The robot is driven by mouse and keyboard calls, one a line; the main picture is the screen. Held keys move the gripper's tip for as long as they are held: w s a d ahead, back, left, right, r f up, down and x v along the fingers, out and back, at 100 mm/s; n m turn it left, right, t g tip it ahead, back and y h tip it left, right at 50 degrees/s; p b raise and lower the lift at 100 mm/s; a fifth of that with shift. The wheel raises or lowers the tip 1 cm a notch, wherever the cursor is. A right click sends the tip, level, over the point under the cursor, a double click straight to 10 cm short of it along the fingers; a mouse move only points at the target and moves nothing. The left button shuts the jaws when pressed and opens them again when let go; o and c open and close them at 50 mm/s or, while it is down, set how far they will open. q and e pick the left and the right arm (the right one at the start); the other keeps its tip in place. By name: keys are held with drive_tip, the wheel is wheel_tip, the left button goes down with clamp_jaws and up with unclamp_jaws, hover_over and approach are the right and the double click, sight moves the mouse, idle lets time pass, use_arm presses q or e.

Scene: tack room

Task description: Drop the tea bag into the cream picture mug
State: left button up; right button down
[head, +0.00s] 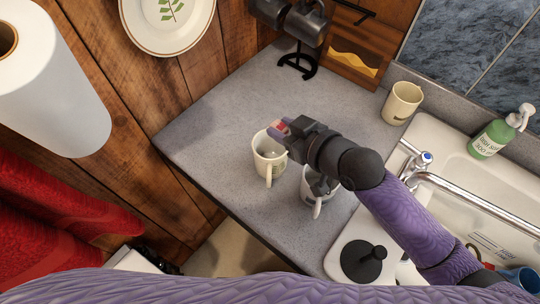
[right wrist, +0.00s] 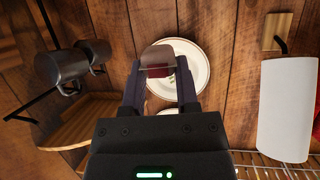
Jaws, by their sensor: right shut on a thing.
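My right gripper (head: 284,130) is shut on the tea bag (head: 277,130), a small packet with a red patch. A third, yellowish cream mug (head: 402,104) stands by the back wall. My left gripper is out of view.
The grey counter (head: 220,110) is clear left of the mugs. A black mug stand (head: 298,60) with dark mugs and a wooden rack (head: 355,65) are at the back. The sink, tap (head: 425,158) and green soap bottle (head: 490,138) are right. A plate (head: 165,25) hangs on the wall.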

drive_tip(key=shift+c, duration=1.4)
unclamp_jaws()
drive_tip(key=shift+s+d+r, duration=0.1)
drive_tip(key=shift+d, duration=0.05)
drive_tip(key=p+v, duration=0.1)
drive_tip(key=v, duration=0.8)
drive_tip(key=shift+s, duration=0.2)
drive_tip(key=shift+d+r, duration=0.1)
drive_tip(key=shift+d, duration=0.05)
